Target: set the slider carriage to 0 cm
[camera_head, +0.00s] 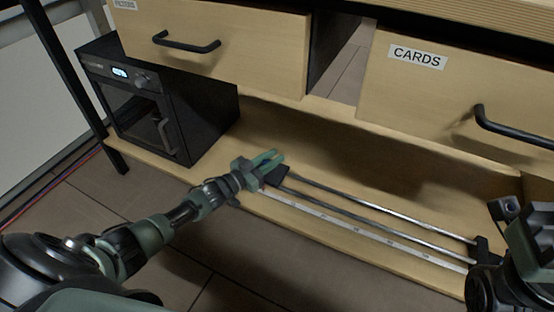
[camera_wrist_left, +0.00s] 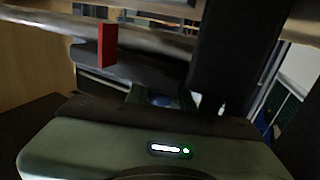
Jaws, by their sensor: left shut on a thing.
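The slider has two metal rails (camera_head: 375,208) on the low wooden shelf, with a white scale strip (camera_head: 345,224) along the front. A black end block (camera_head: 487,249) stands at the right end. My left gripper (camera_head: 270,158) is at the left end of the rails, shut on a dark block (camera_head: 276,176), seemingly the slider carriage; fingers and arm partly hide it. In the left wrist view, a rail (camera_wrist_left: 165,38) crosses the top, with a red marker (camera_wrist_left: 107,45) and a large dark upright part (camera_wrist_left: 235,50). The scale figures are too small to read.
A black oven-like box (camera_head: 160,105) with a lit display stands left on the shelf. Above hang a FILTERS drawer (camera_head: 230,45) and a CARDS drawer (camera_head: 440,100) with black handles. Part of my right arm (camera_head: 530,235) shows at the right edge, near the rails' right end.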

